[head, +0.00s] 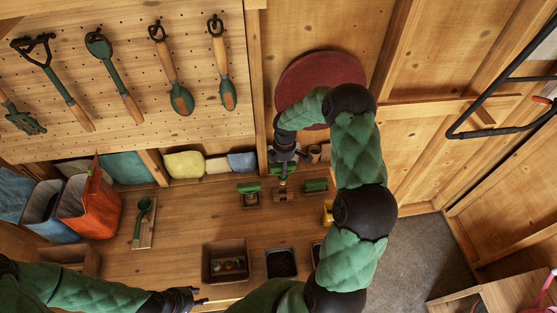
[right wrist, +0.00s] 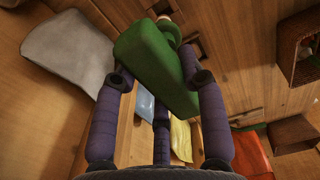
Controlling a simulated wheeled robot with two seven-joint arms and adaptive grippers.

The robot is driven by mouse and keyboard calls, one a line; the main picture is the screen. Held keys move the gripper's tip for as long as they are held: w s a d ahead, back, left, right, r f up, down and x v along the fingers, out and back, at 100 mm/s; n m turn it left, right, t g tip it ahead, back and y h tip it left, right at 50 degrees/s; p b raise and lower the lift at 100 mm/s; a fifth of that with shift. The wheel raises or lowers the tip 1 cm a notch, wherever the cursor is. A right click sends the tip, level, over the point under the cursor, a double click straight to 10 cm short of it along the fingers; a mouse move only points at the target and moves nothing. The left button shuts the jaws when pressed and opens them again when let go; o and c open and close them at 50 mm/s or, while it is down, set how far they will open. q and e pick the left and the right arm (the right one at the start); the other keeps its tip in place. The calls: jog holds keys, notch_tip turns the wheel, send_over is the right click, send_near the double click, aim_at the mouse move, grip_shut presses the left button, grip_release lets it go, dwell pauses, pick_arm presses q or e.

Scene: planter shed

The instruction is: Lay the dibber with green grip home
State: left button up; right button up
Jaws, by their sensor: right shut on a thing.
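My right gripper (head: 284,160) is shut on the dibber with green grip. In the right wrist view the green grip (right wrist: 155,62) lies between the fingers of this gripper (right wrist: 160,85), with a pale round part beyond it. In the head view the held dibber is mostly hidden by the gripper, with some green (head: 280,169) showing. It is above or just behind a small wooden block (head: 283,196); I cannot tell whether they touch. My left gripper (head: 200,296) is open and empty at the bench's front edge.
Green-topped pieces (head: 249,187) and (head: 315,185) stand on wooden blocks on either side. A yellow cup (head: 328,213), a wooden box (head: 225,244), a dark tray (head: 281,277) and a green trowel (head: 143,208) are on the bench (head: 185,235). Tools hang on the pegboard (head: 140,30).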

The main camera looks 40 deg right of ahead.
jog(key=shift+f, duration=0.1)
jog(key=shift+f+b, duration=1.8)
jog(key=shift+f, duration=0.3)
jog(key=shift+f, duration=0.1)
jog(key=shift+f+b, duration=0.1)
jog(key=shift+b, duration=0.25)
